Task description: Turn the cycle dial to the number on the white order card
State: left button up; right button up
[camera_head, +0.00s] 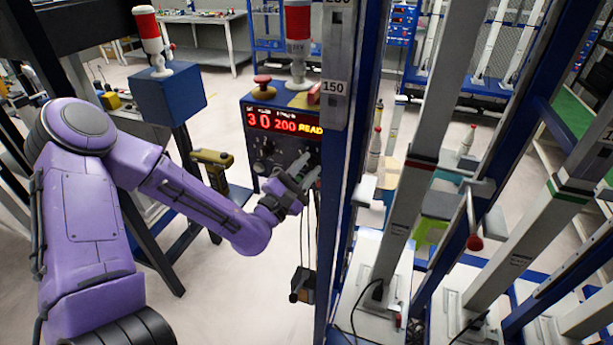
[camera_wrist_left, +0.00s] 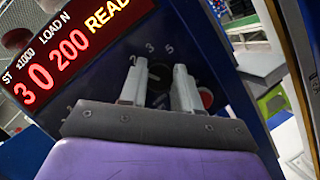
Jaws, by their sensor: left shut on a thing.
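The control box (camera_head: 285,98) stands at the centre of the head view, with a lit red display (camera_head: 284,121) reading 30, 200 and "READ", cut off at the end. The display also shows in the left wrist view (camera_wrist_left: 60,55). My left gripper (camera_head: 303,168) reaches the lower right of the box's front. In the left wrist view, its two pale fingers stand either side of the dark round cycle dial (camera_wrist_left: 157,82), shut on it. The numbers 2, 3 and 5 show around the dial; its pointer is unclear. I cannot make out a white order card. My right gripper is out of view.
A metal post (camera_head: 336,60) marked 150 rises close right of the box. A red mushroom button (camera_head: 262,82) and a red-and-white beacon (camera_head: 298,30) stand on top. A small pendant (camera_head: 302,285) hangs below my gripper. A yellow-and-black tool (camera_head: 212,158) is left of the box.

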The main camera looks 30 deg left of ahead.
pick_arm(q)
jog(key=n+b, duration=0.1)
jog(key=n, duration=0.1)
jog(key=n+y+b, duration=0.1)
jog(key=n+t+y+b, duration=0.1)
jog(key=n, duration=0.1)
jog(key=shift+f+n+b, duration=0.3)
jog(key=shift+f, duration=0.05)
jog(key=shift+r+n+y+b, duration=0.15)
jog(key=shift+n+y+b, duration=0.75)
jog(key=shift+n, duration=0.7)
jog(key=o, duration=1.1)
jog(key=shift+c, duration=0.2)
